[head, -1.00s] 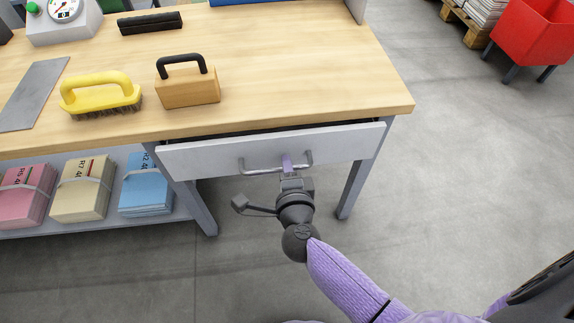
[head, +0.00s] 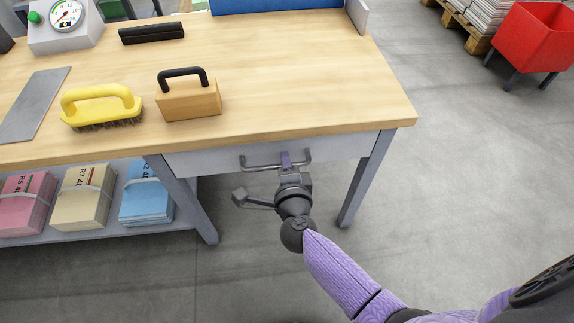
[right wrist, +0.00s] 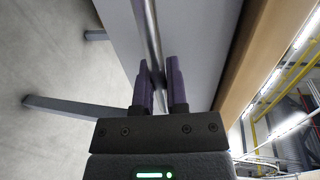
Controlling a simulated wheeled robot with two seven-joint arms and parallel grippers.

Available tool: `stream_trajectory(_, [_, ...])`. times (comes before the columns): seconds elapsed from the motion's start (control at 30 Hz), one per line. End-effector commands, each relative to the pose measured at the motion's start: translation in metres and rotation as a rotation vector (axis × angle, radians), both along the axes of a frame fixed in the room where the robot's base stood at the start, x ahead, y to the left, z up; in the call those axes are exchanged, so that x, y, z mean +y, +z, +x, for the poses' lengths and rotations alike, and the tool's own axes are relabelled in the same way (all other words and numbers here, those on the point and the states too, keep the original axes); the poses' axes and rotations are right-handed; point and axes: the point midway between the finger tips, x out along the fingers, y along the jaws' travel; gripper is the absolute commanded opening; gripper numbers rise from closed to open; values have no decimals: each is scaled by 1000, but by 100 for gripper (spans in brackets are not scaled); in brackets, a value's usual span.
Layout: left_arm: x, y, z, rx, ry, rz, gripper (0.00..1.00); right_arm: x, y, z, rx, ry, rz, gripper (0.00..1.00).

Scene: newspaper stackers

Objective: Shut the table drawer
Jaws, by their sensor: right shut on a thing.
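The table drawer (head: 215,161) has a pale grey front and sits under the wooden tabletop (head: 290,95). Its front is now tucked beneath the tabletop's front edge, and no gap shows above it. A metal bar handle (head: 262,166) runs across the front. My right gripper (head: 287,160) is shut on the handle near its right part. In the right wrist view, the gripper's two purple fingers (right wrist: 162,82) stand on either side of the handle bar (right wrist: 152,35), close to the drawer front (right wrist: 193,35). My left gripper is not in view.
On the tabletop are a yellow brush (head: 100,104), a wooden block with a black handle (head: 188,100), a metal plate (head: 35,103) and a dial gauge (head: 65,18). Bundled papers (head: 84,195) fill the lower shelf. A red bin (head: 532,42) stands right; floor between is clear.

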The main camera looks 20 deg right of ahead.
Motion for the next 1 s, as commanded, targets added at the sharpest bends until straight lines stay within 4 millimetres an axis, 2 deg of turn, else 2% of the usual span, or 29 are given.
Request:
stream_trajectory(0.17, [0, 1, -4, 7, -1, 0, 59, -1, 1, 1, -5, -3, -2, 0])
stream_trajectory(0.2, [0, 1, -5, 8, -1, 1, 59, -1, 1, 2, -5, -3, -2, 19])
stream_trajectory(0.33, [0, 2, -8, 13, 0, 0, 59, -1, 1, 1, -5, -2, -2, 47])
stream_trajectory(0.37, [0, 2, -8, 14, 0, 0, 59, -1, 1, 1, -5, -2, -2, 50])
stream_trajectory(0.7, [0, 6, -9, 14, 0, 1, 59, 1, 4, -4, -5, -1, -1, 50])
stream_trajectory(0.77, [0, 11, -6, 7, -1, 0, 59, 3, 7, -13, -5, -1, -2, 50])
stream_trajectory(1.0, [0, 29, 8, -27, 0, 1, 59, 18, 20, -65, -4, -1, -1, 50])
